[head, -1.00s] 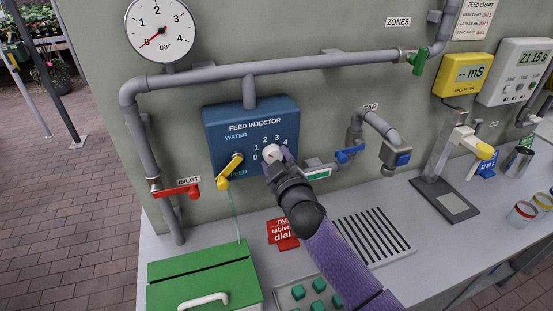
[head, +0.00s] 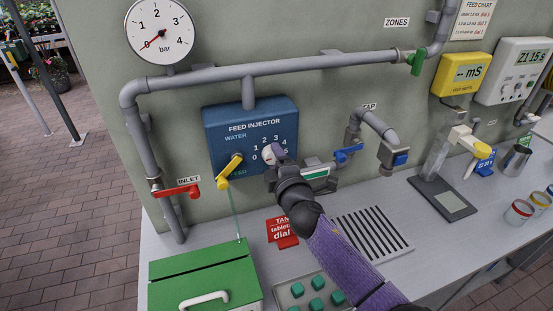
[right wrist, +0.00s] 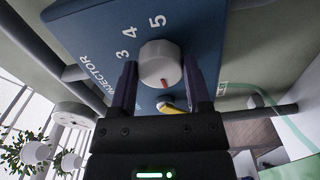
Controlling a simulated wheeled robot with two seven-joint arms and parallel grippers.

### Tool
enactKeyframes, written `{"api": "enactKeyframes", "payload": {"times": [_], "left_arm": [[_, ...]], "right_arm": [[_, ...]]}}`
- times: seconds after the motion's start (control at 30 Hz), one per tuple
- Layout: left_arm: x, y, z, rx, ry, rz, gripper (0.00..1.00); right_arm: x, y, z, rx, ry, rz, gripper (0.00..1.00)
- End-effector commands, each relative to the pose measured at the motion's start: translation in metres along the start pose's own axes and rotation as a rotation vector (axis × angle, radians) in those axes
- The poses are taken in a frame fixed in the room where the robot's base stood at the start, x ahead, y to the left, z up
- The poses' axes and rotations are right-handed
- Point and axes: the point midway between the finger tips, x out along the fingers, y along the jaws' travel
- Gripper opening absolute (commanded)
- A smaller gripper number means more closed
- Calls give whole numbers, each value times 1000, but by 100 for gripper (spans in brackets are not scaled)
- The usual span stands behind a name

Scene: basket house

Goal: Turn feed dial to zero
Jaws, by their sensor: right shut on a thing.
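The feed dial (head: 268,155) is a white round knob on the blue feed injector box (head: 222,118), with numbers around it. In the right wrist view, the dial (right wrist: 158,62) sits between the two purple fingers of my right gripper (right wrist: 160,88), which is shut on it. Its red mark faces the lower edge of that view, toward the yellow lever (right wrist: 174,105). The numbers 3, 4 and 5 show there; the number at the mark is hidden. In the head view, my right gripper (head: 274,160) covers part of the dial. My left gripper is out of view.
The yellow lever (head: 230,170) is close left of the dial. A red inlet handle (head: 180,191) is farther left, and a blue tap handle (head: 349,153) is to the right. A green box (head: 205,272) and red sign (head: 282,232) stand below on the bench.

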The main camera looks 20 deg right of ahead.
Motion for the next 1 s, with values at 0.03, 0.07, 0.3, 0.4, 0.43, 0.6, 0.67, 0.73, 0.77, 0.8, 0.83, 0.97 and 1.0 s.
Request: {"api": "enactKeyframes", "payload": {"times": [0.03, 0.07, 0.3, 0.4, 0.43, 0.6, 0.67, 0.73, 0.77, 0.8, 0.83, 0.97, 1.0], "left_arm": [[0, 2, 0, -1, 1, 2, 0], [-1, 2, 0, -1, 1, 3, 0], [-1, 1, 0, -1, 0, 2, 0], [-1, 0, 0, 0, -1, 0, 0], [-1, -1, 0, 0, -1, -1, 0], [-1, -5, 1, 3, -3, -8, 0], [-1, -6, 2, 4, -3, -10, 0], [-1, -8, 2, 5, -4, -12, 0], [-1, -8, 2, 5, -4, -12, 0], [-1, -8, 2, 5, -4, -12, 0], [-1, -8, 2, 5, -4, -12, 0], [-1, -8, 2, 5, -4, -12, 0], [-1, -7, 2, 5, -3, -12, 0]], "right_arm": [[0, 1, 0, -20, 1, 1, 3], [0, 1, 0, -32, 1, 1, 3], [0, 0, 0, -93, 1, 0, 3], [0, 0, 0, -103, 1, 0, 3], [0, 0, 0, -105, 1, 0, 3], [0, 0, 0, -109, 1, 0, 3], [0, 0, 0, -109, 1, 0, 3], [0, 0, 0, -109, 1, 0, 3], [0, 0, 0, -109, 1, 0, 3], [0, 0, 0, -109, 1, 0, 3], [0, 0, 0, -108, 1, 0, 66], [0, 0, 0, -108, 1, 0, 93], [0, 0, 0, -108, 1, 0, 97]]}}
